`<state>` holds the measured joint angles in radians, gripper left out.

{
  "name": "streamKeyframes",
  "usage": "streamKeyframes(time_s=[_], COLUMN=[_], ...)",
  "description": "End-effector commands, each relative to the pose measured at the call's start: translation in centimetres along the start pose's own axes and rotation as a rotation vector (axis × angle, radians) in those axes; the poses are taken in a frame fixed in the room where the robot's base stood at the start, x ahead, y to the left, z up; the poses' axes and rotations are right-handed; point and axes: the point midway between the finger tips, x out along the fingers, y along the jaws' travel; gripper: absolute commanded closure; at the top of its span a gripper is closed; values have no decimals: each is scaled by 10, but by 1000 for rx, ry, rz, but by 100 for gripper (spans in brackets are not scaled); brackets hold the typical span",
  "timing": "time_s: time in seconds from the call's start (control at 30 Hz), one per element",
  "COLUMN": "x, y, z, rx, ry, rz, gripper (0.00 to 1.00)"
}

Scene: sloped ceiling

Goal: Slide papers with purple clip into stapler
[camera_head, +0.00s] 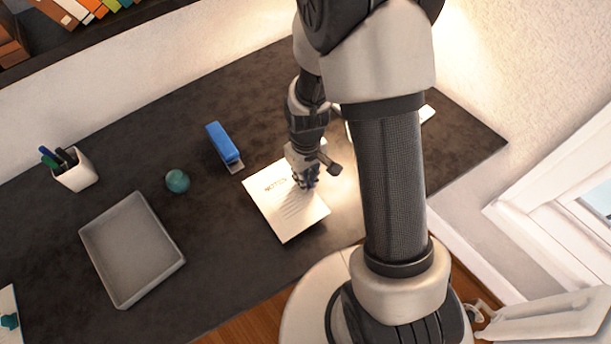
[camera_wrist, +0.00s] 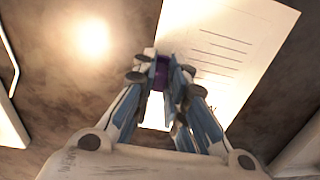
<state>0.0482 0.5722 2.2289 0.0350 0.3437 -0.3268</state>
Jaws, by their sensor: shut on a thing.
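The white papers (camera_head: 287,207), with "NOTES" and lines printed on the top sheet, lie flat on or just above the dark desk in the head view. They also show in the wrist view (camera_wrist: 235,45). My gripper (camera_head: 307,184) is over their right edge. In the wrist view my gripper (camera_wrist: 168,78) is shut on the purple clip (camera_wrist: 161,72), which is mostly hidden between the fingers. The blue stapler (camera_head: 224,146) stands on the desk to the upper left of the papers, close to their corner and apart from them.
A grey tray (camera_head: 174,272) lies at the left front of the desk (camera_head: 215,285). A teal ball (camera_head: 177,181) sits between tray and stapler. A white pen cup (camera_head: 80,177) stands at the far left. A white object (camera_head: 427,113) is partly hidden behind my arm.

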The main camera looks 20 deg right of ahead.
Motion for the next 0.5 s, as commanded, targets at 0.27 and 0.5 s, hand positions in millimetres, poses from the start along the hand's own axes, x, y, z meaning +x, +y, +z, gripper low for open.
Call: streamKeyframes(time_s=[0.27,0.5], x=[19,24], y=[0,0], z=[0,-8], rx=[0,-1], ry=[0,1], rz=[0,0], gripper=[100,100])
